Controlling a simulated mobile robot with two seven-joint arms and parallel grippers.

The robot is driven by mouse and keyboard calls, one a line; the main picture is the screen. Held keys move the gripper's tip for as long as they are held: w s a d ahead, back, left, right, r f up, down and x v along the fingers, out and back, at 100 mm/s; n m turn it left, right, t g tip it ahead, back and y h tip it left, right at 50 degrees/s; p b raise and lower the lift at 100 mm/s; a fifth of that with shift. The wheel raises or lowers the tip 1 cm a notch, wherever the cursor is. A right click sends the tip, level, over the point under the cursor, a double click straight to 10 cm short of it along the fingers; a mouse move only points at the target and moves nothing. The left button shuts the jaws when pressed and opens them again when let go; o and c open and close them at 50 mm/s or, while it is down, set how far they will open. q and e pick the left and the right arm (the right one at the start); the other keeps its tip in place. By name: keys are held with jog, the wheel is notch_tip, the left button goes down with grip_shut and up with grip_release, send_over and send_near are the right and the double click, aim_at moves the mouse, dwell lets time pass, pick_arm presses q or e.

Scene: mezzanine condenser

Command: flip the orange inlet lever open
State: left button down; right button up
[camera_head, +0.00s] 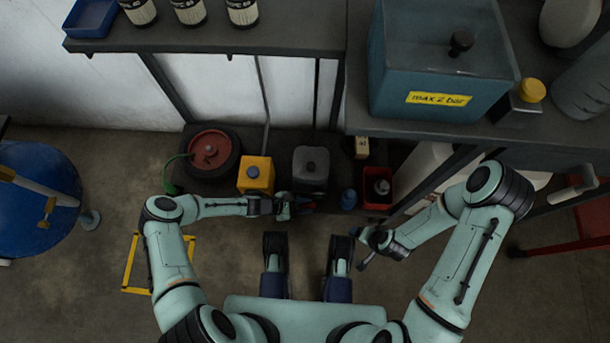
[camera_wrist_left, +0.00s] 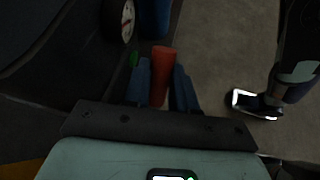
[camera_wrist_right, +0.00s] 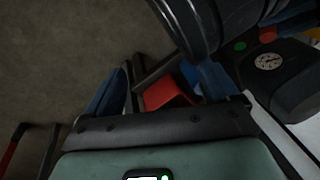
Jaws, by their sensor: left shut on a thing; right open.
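The orange-red lever (camera_wrist_left: 161,70) shows in the left wrist view between the blue fingers of my left gripper (camera_wrist_left: 161,85). That gripper is shut on it. In the head view my left gripper (camera_head: 298,206) is low at the front of the floor shelf, and the lever is mostly hidden there. A dark body with a round white gauge (camera_wrist_left: 127,20) is just beyond the lever. My right gripper (camera_head: 364,252) is open and empty, to the right of the left one. In the right wrist view its blue fingers (camera_wrist_right: 160,88) are spread. How far the lever is turned cannot be told.
A yellow canister (camera_head: 256,176), a grey canister (camera_head: 311,165) and a red bin (camera_head: 378,188) stand behind my grippers. A teal tank (camera_head: 440,75) sits on the right bench. A blue drum (camera_head: 40,195) stands at left. Open floor lies between the drum and my base.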

aim_at(306, 206)
pick_arm(q)
jog(key=c, duration=0.9)
grip_release()
jog(key=p+v, duration=0.1)
jog(key=v, duration=0.4)
jog(key=shift+a+r, duration=0.1)
jog(key=shift+r, duration=0.05)
jog(key=p+v, duration=0.1)
jog(key=v, duration=0.7)
pick_arm(e)
jog(key=r, duration=0.1)
jog(key=a+r, duration=0.1)
jog(key=r, duration=0.1)
jog(key=shift+a+r, duration=0.25)
jog(key=shift+a, duration=0.05)
